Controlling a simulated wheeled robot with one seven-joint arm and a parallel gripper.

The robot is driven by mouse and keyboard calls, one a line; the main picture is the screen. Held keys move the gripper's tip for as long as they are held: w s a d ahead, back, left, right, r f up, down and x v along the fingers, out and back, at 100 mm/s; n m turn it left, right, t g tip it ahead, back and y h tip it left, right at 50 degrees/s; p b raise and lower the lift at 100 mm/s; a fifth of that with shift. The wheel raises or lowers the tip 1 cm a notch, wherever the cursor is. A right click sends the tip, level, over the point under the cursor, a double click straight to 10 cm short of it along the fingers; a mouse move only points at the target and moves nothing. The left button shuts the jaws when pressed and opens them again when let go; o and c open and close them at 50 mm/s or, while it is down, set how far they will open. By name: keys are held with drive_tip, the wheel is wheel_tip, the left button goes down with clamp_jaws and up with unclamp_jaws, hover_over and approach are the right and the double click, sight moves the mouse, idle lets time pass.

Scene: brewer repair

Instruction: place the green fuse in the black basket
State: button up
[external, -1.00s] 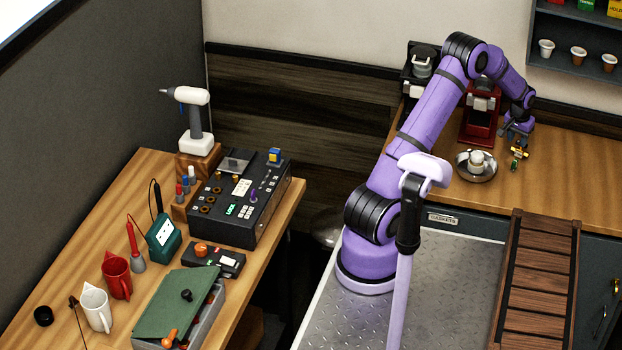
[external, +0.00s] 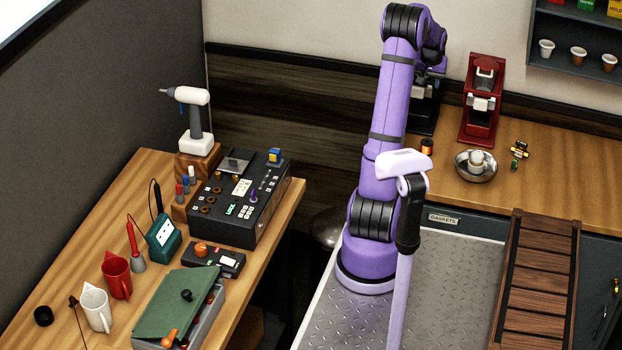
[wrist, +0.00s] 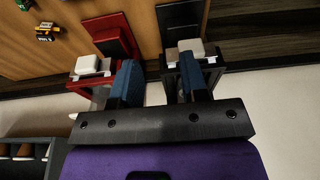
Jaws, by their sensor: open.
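Small black-and-gold parts lie on the right-hand counter near the metal bowl. One of them (external: 515,164) shows green and looks like the green fuse. In the wrist view a small dark and yellow part with a green edge (wrist: 47,32) lies at the upper left, well away from my fingers. My gripper (wrist: 160,78) is open and empty, its blue fingers spread in front of the red and black brewers. In the external view my gripper is mostly hidden behind my arm near the black brewer. I cannot make out a black basket with certainty.
The red brewer (external: 481,103) and the black brewer (external: 424,112) stand against the wall. A metal bowl (external: 476,173) holds a pale part. A small orange-and-black part (external: 427,146) is left of it. The counter to the right is clear. A crowded workbench (external: 140,190) stands at left.

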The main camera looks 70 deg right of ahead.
drive_tip(key=w+a+r+n+t, duration=0.1)
drive_tip(key=w+a+r+n, duration=0.2)
drive_tip(key=w+a+r, duration=0.6)
drive_tip(key=w+a+r+n+t, duration=0.1)
drive_tip(key=w+a+r+n, duration=0.15)
drive_tip(key=w+a, duration=1.25)
drive_tip(key=w+a+r+n+t, duration=0.1)
drive_tip(key=w+a+r+n, duration=0.2)
drive_tip(key=a, duration=0.8)
drive_tip(key=w+a+r+n+t, duration=0.1)
drive_tip(key=w+a+n, duration=0.3)
drive_tip(key=a, duration=0.7)
drive_tip(key=s+a+f+n+y, duration=0.1)
drive_tip(key=s+a+n, duration=0.1)
drive_tip(key=a, duration=0.8)
drive_tip(key=shift+s+n+t+y, duration=0.3)
drive_tip(key=shift+s+n+t, duration=0.1)
drive_tip(key=shift+s, duration=0.3)
drive_tip(key=shift+o, duration=0.4)
drive_tip(key=s+a+f+n+y, duration=0.1)
drive_tip(key=s+a+n, duration=0.1)
drive_tip(key=s+a, duration=0.2)
drive_tip(key=shift+s+a+f, duration=0.3)
drive_tip(key=shift+a, duration=0.55)
drive_tip(key=shift+o, duration=1.4)
drive_tip(key=shift+s+a+f, duration=0.1)
drive_tip(key=shift+s+a, duration=0.05)
drive_tip(key=shift+s, duration=0.05)
